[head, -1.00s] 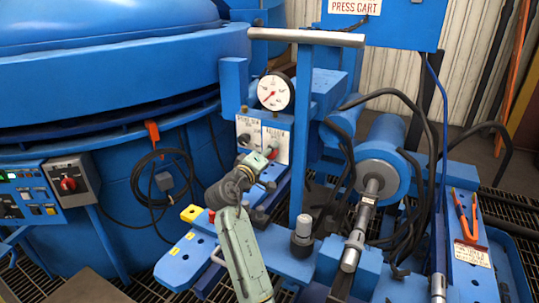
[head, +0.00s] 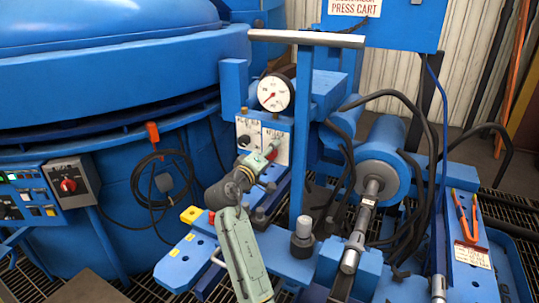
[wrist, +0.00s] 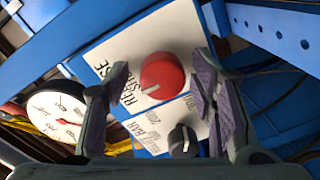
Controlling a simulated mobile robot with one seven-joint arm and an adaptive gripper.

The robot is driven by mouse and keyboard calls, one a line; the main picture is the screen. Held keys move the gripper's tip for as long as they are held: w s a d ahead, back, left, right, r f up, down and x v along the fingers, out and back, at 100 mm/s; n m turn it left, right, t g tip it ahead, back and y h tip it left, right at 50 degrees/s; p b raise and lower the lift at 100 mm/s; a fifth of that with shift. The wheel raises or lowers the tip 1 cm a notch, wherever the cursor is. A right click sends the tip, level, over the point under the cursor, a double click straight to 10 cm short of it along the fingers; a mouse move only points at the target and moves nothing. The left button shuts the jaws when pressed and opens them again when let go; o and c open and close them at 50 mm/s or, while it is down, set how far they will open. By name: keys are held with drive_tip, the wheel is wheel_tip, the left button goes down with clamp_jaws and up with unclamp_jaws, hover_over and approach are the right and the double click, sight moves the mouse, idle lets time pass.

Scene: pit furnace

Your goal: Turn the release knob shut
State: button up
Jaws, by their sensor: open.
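The red release knob (wrist: 163,76) sits on a white label plate (wrist: 118,40), with a white pointer line on its face. In the wrist view it lies between my gripper's (wrist: 151,82) two spread fingers, with a gap visible on each side. My gripper is open and holds nothing. In the head view my gripper (head: 266,160) is at the front of the plate and partly hides the red knob (head: 273,152). How deep the knob sits between the fingers I cannot tell.
A black knob (wrist: 183,140) on a second white plate sits beside the red one, close to my right finger in the wrist view. A round pressure gauge (head: 274,92) is above the plates. A blue upright post (head: 301,140) stands just right of them.

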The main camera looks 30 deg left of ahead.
sight(274, 123)
drive_tip(key=o, duration=0.5)
drive_tip(key=r, duration=0.8)
drive_tip(key=shift+w+a+r, duration=0.15)
drive_tip(key=shift+w+r, duration=0.05)
drive_tip(key=shift+r, duration=0.1)
drive_tip(key=shift+s+d+r, duration=0.15)
drive_tip(key=shift+s+r, duration=0.1)
drive_tip(key=shift+r, duration=0.35)
drive_tip(key=shift+s+d+r, duration=0.1)
drive_tip(key=shift+s+r, duration=0.1)
drive_tip(key=shift+r, duration=0.35)
drive_tip(key=c, duration=0.5)
drive_tip(key=shift+w+a+f, duration=0.1)
drive_tip(key=shift+w+f, duration=0.15)
drive_tip(key=shift+f, duration=0.3)
drive_tip(key=shift+s+r, duration=0.1)
